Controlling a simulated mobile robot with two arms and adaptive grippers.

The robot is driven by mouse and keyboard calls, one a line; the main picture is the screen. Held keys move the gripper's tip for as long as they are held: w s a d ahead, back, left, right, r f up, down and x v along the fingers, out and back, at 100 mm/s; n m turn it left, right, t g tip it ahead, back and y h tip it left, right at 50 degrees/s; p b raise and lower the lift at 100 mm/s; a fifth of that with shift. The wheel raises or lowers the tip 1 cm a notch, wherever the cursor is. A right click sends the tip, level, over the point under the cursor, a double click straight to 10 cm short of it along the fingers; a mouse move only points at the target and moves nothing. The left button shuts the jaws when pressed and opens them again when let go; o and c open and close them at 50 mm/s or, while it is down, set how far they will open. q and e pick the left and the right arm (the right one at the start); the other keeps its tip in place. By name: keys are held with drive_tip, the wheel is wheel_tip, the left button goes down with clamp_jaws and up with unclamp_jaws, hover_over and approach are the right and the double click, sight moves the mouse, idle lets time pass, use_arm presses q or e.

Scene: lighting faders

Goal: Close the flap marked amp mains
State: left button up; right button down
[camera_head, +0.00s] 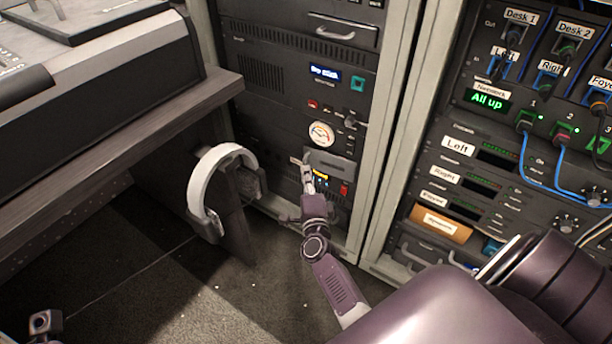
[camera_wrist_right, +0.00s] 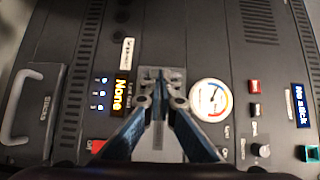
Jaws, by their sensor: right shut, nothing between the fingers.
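My right gripper (camera_head: 308,170) is at the lower front of the middle rack, its arm reaching up from below. In the right wrist view its fingertips (camera_wrist_right: 158,98) are together, with nothing between them. They are over or against a grey plate (camera_wrist_right: 160,145), which looks like the flap; it also shows in the head view (camera_head: 335,167). The fingers cover part of it. No amp mains marking is readable, and I cannot tell how far the plate stands from the panel.
A round gauge (camera_wrist_right: 209,100) and a lit "None" display (camera_wrist_right: 119,94) flank the plate. White headphones (camera_head: 213,180) hang beside the desk (camera_head: 120,115), left of my right gripper. The right rack (camera_head: 470,140) carries blue cables. The floor (camera_head: 190,280) is mostly clear.

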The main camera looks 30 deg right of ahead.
idle(0.3)
drive_tip(key=shift+d+x, duration=0.2)
drive_tip(key=shift+x, duration=0.85)
drive_tip(key=shift+s+r, duration=0.1)
